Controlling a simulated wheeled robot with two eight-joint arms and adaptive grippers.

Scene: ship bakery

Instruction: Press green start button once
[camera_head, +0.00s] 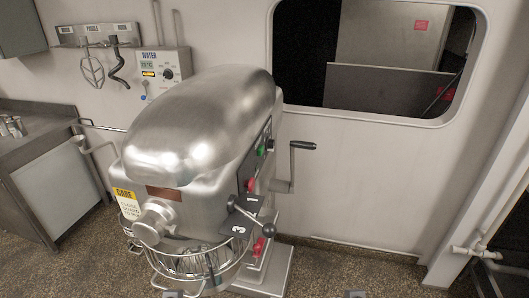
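The green start button (261,150) is a small round green knob on the right side panel of the large steel mixer (195,125). A red button (251,184) sits lower on the same panel. Nothing touches the green button. Two small grey pieces show at the bottom edge of the picture, one left of the middle and one right. They may be the tops of my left gripper (172,294) and my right gripper (357,294). Both are well below the button and apart from the mixer's panel. Their fingers are cut off by the picture edge.
A crank handle (294,165) stands out right of the panel. A black-knobbed lever (250,216) projects below it. The wire bowl guard (195,268) is at the front. A water panel (162,72) and hanging tools are on the wall. Floor to the right is clear.

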